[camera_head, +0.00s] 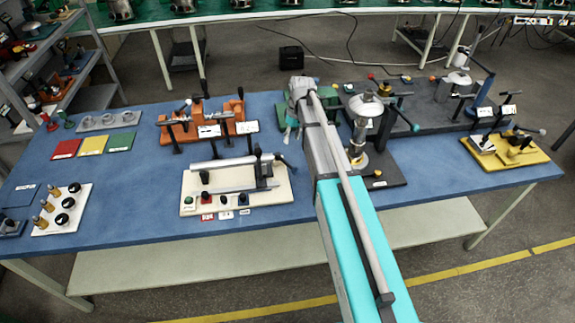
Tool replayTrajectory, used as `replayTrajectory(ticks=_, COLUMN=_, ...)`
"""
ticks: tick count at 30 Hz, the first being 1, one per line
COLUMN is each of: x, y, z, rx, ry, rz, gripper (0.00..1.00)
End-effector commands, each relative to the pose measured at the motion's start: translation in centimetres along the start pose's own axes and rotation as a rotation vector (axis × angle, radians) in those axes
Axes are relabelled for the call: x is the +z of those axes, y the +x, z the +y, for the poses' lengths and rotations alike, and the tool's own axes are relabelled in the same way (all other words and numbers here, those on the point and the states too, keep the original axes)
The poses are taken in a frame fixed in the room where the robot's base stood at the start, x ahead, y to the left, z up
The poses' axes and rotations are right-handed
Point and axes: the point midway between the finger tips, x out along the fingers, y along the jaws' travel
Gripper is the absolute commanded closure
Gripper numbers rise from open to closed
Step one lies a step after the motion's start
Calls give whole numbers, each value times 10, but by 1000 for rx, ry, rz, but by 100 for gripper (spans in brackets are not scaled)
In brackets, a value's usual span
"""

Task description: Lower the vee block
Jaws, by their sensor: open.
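My arm reaches from the bottom of the view over the blue table. My gripper (291,131) is small and partly hidden at the arm's far end, left of the arm and above the table. It is open, and I see nothing held in it. I cannot pick out the vee block for certain. Right of my arm stands a dark-based fixture (388,172) with a silver domed top and a teal-tipped lever. My arm covers part of the table beside it.
An orange clamp fixture (230,125) and a cream panel (280,193) with a bar and buttons stand left of my arm. A yellow fixture (505,157) sits at the right end. Red, yellow and green mats (92,145) lie at left. Bare blue table (130,185) shows between.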

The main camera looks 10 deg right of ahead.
Motion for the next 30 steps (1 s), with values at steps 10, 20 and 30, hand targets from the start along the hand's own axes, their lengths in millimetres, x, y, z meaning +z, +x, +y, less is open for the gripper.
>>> replayTrajectory(ticks=10, x=0, y=31, z=1, rx=0, ry=0, rz=0, gripper=45)
replayTrajectory(ticks=20, x=0, y=56, z=1, rx=0, ry=1, rz=0, gripper=45)
replayTrajectory(ticks=30, x=0, y=82, z=1, rx=0, ry=1, rz=0, gripper=45)
